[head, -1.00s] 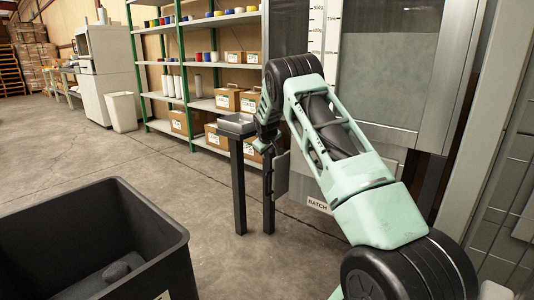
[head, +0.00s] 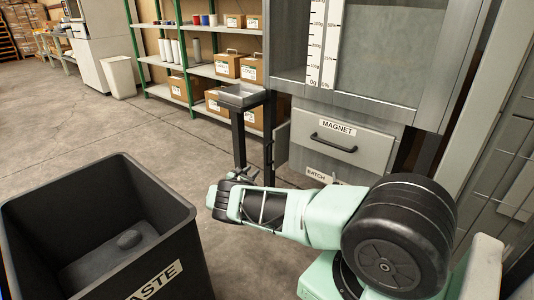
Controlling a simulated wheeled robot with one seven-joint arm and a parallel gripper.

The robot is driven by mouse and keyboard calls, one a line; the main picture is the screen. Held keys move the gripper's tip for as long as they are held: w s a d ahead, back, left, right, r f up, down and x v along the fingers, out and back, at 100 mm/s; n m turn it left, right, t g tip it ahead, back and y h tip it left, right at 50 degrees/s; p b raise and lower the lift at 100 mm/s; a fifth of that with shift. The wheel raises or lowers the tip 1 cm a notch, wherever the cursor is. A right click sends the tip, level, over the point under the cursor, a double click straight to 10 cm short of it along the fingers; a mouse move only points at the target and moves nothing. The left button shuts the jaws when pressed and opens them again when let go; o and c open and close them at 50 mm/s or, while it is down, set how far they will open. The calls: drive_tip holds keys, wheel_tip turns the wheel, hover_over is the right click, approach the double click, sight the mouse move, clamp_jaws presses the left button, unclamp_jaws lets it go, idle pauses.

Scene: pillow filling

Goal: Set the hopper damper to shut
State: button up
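The hopper is the grey cabinet (head: 430,72) at the upper right, with a window and a level scale (head: 321,45) on its front. I cannot make out a damper handle on the part of it in view. A drawer labelled MAGNET (head: 345,140) with a black bar handle is below the window and looks closed. A BATCH label sits lower, partly behind my arm. My arm reaches left across the picture, low in front of the drawer. My gripper (head: 242,174) is small and dark at its far end, apart from the hopper; its fingers are unclear.
A black waste bin (head: 180,225) stands at the lower left with a dark lump inside. A small metal tray on a post stand (head: 241,97) is left of the drawer. Shelves with boxes and rolls (head: 200,68) stand behind. Concrete floor is clear at the left.

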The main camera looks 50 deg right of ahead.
sight(267, 163)
drive_tip(key=shift+n+t, duration=0.5)
drive_tip(key=b+x, duration=1.5)
drive_tip(key=shift+w+d+f, duration=0.15)
drive_tip(key=shift+w+f, duration=0.1)
drive_tip(key=shift+w, duration=0.05)
drive_tip(key=shift+w+d+r, duration=0.1)
drive_tip(key=shift+d+r, duration=0.1)
drive_tip(key=shift+d, duration=0.1)
drive_tip(key=shift+c, duration=0.3)
clamp_jaws()
